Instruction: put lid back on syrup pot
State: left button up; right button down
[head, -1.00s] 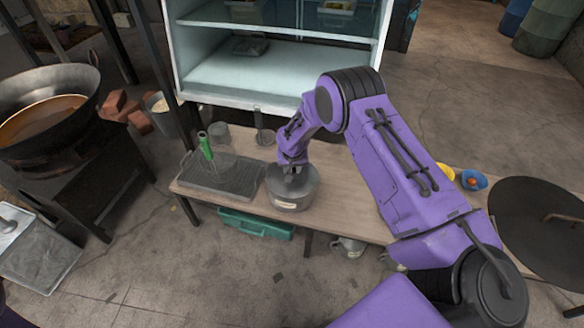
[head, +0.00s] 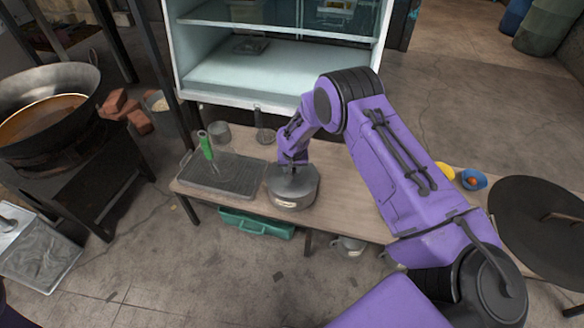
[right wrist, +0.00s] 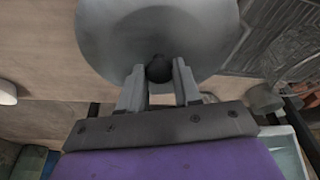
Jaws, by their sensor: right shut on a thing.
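The grey metal syrup pot (head: 292,200) stands on the wooden bench. Its grey lid (head: 283,177) lies over the top of the pot; whether it sits fully flush cannot be told. In the right wrist view the lid (right wrist: 110,45) is a wide round disc with a dark round knob (right wrist: 159,69). My right gripper (head: 293,168) comes down from above, and its fingers (right wrist: 159,80) are shut on the knob. The pot body is hidden under the lid in the right wrist view. My left gripper is not in view.
A dark tray (head: 235,178) with a green-handled tool (head: 206,147) lies left of the pot. A grey cup (head: 220,132) stands behind it. A glass-shelved cabinet (head: 270,72) stands behind the bench (head: 340,205). A large wok (head: 50,105) is at far left.

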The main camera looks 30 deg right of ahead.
dwell(0.4)
jog(key=shift+c, duration=1.1)
grip_release()
jog(key=shift+r+p, duration=3.15)
jog(key=shift+r, duration=0.35)
grip_shut()
jog(key=shift+f, duration=0.15)
